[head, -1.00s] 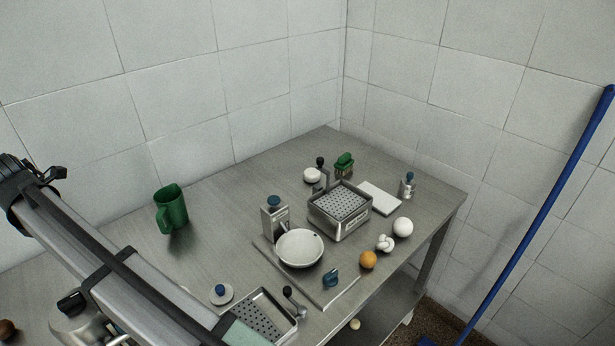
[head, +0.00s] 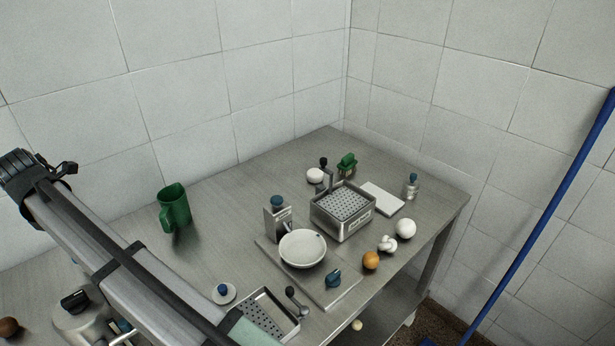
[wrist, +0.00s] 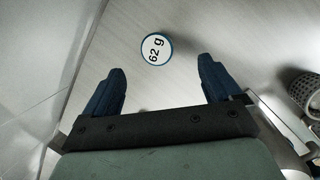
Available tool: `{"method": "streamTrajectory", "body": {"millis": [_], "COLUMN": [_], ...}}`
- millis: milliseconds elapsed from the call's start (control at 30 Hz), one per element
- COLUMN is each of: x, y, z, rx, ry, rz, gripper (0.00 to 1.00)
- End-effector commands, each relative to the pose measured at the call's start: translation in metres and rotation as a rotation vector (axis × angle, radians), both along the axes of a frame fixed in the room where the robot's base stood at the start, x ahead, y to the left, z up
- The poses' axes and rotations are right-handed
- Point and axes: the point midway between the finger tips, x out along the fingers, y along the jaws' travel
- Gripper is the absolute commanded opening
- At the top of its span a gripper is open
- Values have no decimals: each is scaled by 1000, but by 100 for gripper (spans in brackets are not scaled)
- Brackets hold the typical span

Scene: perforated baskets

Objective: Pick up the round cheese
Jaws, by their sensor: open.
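Several round pieces stand on the steel table in the head view. A smooth white ball (head: 405,228) is near the right edge, with a knotted white piece (head: 387,244) and an orange-brown ball (head: 371,260) in front of it. A flatter white round piece (head: 315,176) lies farther back. I cannot tell which is the round cheese. My gripper (wrist: 161,65) is open and empty in the wrist view. A blue-rimmed white disc marked "62 g" (wrist: 156,49) shows beyond and between its fingertips; none of the round pieces can be made out there.
A perforated steel basket (head: 343,225) stands mid-table, beside a white shallow bowl (head: 302,249) and a blue-topped canister (head: 278,225). A green jug (head: 174,208) is at the left. A white board (head: 382,198) lies behind. The table between jug and canister is clear.

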Motion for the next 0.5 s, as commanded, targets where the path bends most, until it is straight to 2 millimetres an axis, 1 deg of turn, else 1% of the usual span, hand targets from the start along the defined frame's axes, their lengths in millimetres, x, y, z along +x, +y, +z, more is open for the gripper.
{"method": "streamTrajectory", "body": {"millis": [33,67,167,200,267,300,367,400,467,500], "x": [15,24,63,80,106,122,146,161,185,199], "y": [-9,-14,-38,-50,-69,-81,-100,-113,-134,-148], "z": [0,0,0,0,1,1,1,1,2,2], "rx": [0,0,0,0,0,1,0,1,1,2], "ry": [0,0,-1,0,-1,-1,0,-1,-1,-1], "rz": [-21,-32,-88,-112,-148,-172,-208,-232,-269,-293], "gripper": [91,91,91,91,91,91,91,91,91,91]}}
